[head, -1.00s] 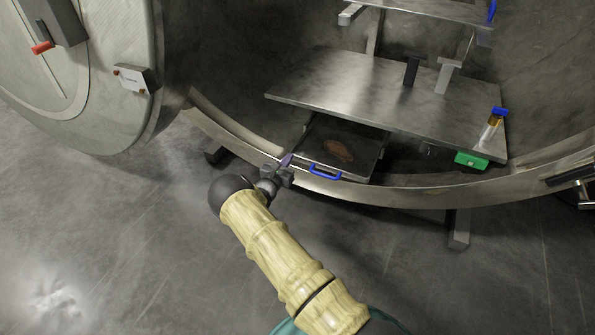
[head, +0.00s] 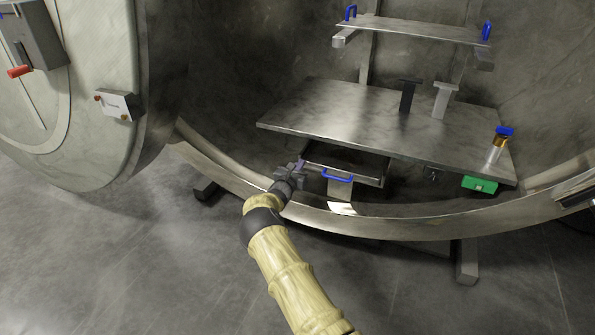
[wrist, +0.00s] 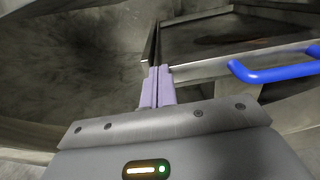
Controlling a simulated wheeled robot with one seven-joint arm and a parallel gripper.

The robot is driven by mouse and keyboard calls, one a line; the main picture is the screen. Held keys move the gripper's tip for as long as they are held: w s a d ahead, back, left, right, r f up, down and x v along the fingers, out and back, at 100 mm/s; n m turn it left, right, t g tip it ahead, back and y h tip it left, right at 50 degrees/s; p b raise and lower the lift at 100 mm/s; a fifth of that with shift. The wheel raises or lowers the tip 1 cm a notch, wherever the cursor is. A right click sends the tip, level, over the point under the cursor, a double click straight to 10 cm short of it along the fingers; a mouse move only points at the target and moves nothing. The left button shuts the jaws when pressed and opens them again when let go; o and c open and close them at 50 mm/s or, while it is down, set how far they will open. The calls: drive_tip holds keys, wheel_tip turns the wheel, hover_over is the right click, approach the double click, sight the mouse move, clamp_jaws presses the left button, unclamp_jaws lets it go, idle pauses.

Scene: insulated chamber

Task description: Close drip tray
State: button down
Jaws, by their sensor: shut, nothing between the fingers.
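The drip tray (head: 367,182) is a shallow metal tray with a blue handle (head: 337,176) on its front. It sits under the large metal shelf plate and sticks out a little past the plate's front edge. My gripper (head: 302,163) is at the tray's front left corner, left of the handle. In the wrist view the shut, empty purple fingers (wrist: 158,84) are at the left end of the tray's front wall (wrist: 200,69), with the blue handle (wrist: 275,70) to the right. I cannot tell whether they touch the tray. Most of the tray's inside is hidden under the plate.
The shelf plate (head: 330,118) carries two T-shaped posts and a vial with a blue cap (head: 503,131). A green box (head: 479,184) hangs at its front right. The chamber rim (head: 400,227) curves in front. The open round door (head: 85,130) stands at left.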

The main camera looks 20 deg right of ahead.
drive_tip(key=shift+s, duration=0.1)
drive_tip(key=shift+p+v, duration=2.65)
drive_tip(key=shift+v, duration=4.35)
drive_tip(key=s+d+r+m+g, duration=0.2)
drive_tip(key=s+d+m+g, duration=0.3)
drive_tip(key=s+m+g, duration=0.15)
drive_tip(key=s+d+r+m+g, duration=0.3)
drive_tip(key=s+d+m+g, duration=0.25)
drive_tip(key=s+m, duration=0.2)
drive_tip(key=s+a+r+m+y, duration=0.4)
drive_tip(key=s+m, duration=0.1)
drive_tip(key=s, duration=0.4)
drive_tip(key=s+a+r+m+y, duration=0.3)
drive_tip(key=s+a+r+m, duration=0.1)
drive_tip(key=s, duration=0.4)
drive_tip(key=s+a+r+m+y, duration=0.4)
drive_tip(key=s+m, duration=0.1)
drive_tip(key=s, duration=0.4)
wheel_tip(320, 180, up, 27)
drive_tip(key=p, duration=2.7)
drive_tip(key=shift+s+a+r+p, duration=0.2)
drive_tip(key=shift+s+r+p, duration=0.05)
drive_tip(key=shift+p, duration=0.05)
